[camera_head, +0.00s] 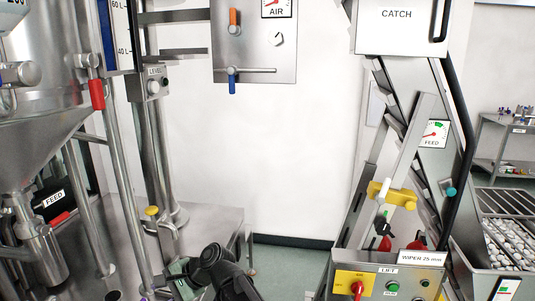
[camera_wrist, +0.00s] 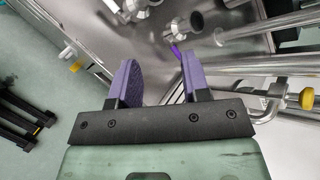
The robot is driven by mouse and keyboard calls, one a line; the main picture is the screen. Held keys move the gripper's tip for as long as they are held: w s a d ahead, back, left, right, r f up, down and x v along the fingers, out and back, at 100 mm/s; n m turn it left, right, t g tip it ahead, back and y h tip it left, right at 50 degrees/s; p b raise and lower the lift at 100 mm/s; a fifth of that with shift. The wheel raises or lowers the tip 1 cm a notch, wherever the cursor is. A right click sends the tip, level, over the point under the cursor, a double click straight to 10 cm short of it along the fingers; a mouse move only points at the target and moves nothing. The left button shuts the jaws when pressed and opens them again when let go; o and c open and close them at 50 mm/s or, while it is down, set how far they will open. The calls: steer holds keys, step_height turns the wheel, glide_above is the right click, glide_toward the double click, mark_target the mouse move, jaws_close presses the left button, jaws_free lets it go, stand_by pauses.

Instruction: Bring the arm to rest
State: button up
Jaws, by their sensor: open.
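My gripper (camera_wrist: 159,64) shows in the wrist view with its two purple fingers spread apart. Nothing is between the fingers. Beyond them lies a steel surface (camera_wrist: 120,35) with pipe fittings. In the head view, dark jointed parts of my arm show at the bottom centre, near the steel table (camera_head: 215,228); the fingers cannot be made out clearly there.
A steel hopper (camera_head: 45,110) and pipes stand at the left. The elevator's inclined frame (camera_head: 440,110) and LIFT control box (camera_head: 390,284) stand at the right. In the wrist view, a yellow-knobbed valve (camera_wrist: 306,98) is right of the fingers. Floor shows between the table and elevator.

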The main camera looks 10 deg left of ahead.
steer(key=d+f+n+t+h, duration=0.1)
steer(key=d+f+h, duration=0.1)
steer(key=d, duration=1.6)
steer(key=w+d+f+n+t+h, duration=0.1)
steer(key=d+f+h, duration=0.2)
steer(key=d, duration=1.5)
steer(key=d+f+n+t+h, duration=0.1)
steer(key=d+h, duration=0.4)
steer(key=d, duration=1.3)
steer(key=shift+w+d+f+n+t, duration=0.3)
steer(key=shift+w+f+n, duration=0.1)
steer(key=shift+f, duration=0.25)
steer(key=shift+a, duration=0.1)
